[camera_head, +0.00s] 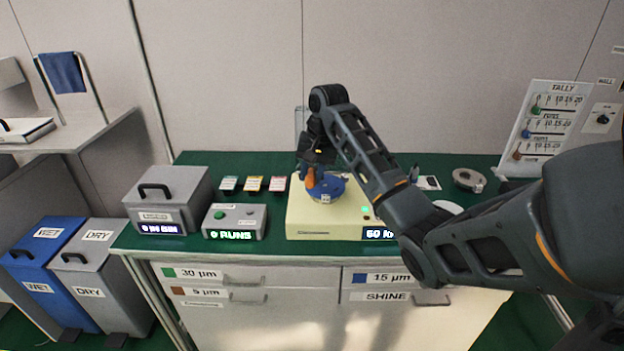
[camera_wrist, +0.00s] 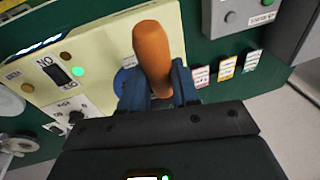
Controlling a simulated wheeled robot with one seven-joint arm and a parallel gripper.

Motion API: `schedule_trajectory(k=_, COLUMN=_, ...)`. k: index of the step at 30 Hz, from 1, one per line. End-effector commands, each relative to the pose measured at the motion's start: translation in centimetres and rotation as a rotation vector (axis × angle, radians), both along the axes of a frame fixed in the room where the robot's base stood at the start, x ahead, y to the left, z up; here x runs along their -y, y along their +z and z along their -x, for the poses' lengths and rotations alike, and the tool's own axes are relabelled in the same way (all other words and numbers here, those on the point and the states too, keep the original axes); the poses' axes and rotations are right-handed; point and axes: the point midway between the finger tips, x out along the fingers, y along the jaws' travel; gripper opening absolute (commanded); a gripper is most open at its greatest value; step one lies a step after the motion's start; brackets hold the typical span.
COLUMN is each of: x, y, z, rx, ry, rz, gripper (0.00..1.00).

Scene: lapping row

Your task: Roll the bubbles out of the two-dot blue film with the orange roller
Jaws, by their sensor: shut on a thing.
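The orange roller (camera_head: 310,179) is held in my gripper (camera_head: 308,172) over the cream lapping machine. In the wrist view its orange handle (camera_wrist: 152,48) stands up between the blue fingers of my gripper (camera_wrist: 158,90). The roller's lower end is hidden. A round blue film (camera_head: 330,190) lies on top of the machine, with a small pale mark near its front. Its dots and any bubbles are too small to tell. A blue piece of it shows beside the fingers in the wrist view (camera_wrist: 124,80). I cannot tell whether the roller touches the film.
The cream machine (camera_head: 300,222) stands mid-bench on the green top (camera_head: 280,170). A grey control box (camera_head: 235,222) and a lidded grey bin (camera_head: 168,200) stand left. Small labelled cards lie behind the control box. A metal ring (camera_head: 468,180) and tally board (camera_head: 545,125) are right.

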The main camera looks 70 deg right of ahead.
Motion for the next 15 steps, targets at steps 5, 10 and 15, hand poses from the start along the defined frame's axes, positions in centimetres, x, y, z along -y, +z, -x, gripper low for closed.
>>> schedule_trajectory(k=5, x=0.1, y=1.5, z=0.0, rx=0.003, ry=0.000, rz=0.002, gripper=0.00)
schedule_trajectory(k=10, x=0.1, y=2.7, z=0.0, rx=0.003, ry=0.001, rz=0.002, gripper=0.00)
schedule_trajectory(k=15, x=0.0, y=3.7, z=0.0, rx=0.003, ry=0.001, rz=0.002, gripper=0.00)
